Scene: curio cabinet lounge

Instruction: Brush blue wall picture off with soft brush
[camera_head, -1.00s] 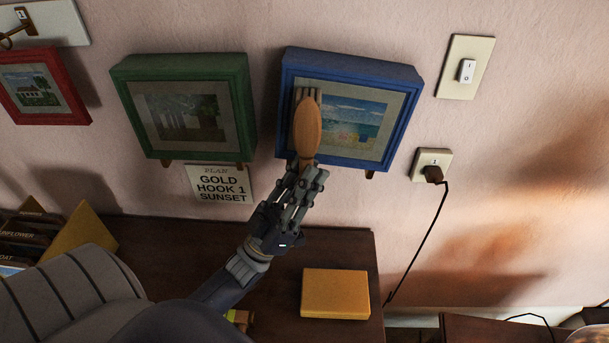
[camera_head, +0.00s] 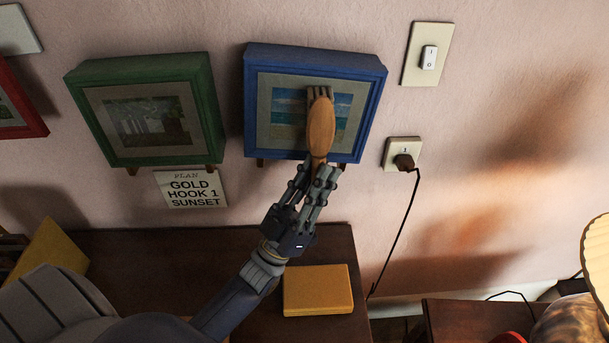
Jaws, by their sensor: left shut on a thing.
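The blue-framed wall picture (camera_head: 262,77) hangs on the wall at the upper middle, with a beach scene inside a grey-beige mat. My left gripper (camera_head: 317,170) is shut on the soft brush (camera_head: 321,128), which has an orange-brown wooden back. The brush covers part of the scene, and I cannot tell how firmly the bristles touch. My right gripper is not in view.
A green-framed picture (camera_head: 211,95) hangs to the left, above a "GOLD HOOK 1 SUNSET" card (camera_head: 192,188). A light switch (camera_head: 428,57) and a plugged outlet (camera_head: 402,155) with a hanging cord are to the right. A yellow box (camera_head: 318,290) lies on the dark cabinet (camera_head: 352,255) below.

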